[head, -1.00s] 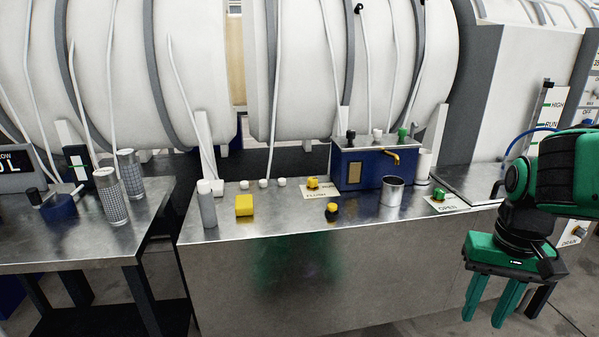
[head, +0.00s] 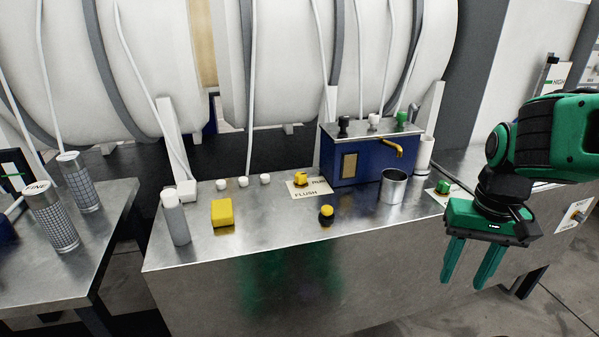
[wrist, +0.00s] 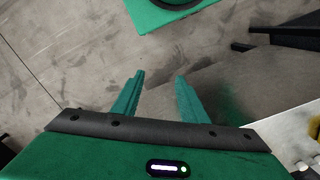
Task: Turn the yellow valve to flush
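The yellow valve (head: 301,179) is a small knob on the metal bench, at the back edge of a white label (head: 306,192) reading FLUSH; further lettering on the label's right is too small to read surely. My gripper (head: 466,284) hangs at the right in the head view, in front of the bench and well to the right of the valve. Its two green fingers point down, apart and empty.
A blue box (head: 345,168) with a brass spout and a metal cup (head: 393,187) stand right of the valve. A black-and-yellow knob (head: 326,215), a yellow block (head: 222,213) and a grey cylinder (head: 176,218) stand on the bench. A green knob (head: 443,187) is near my arm.

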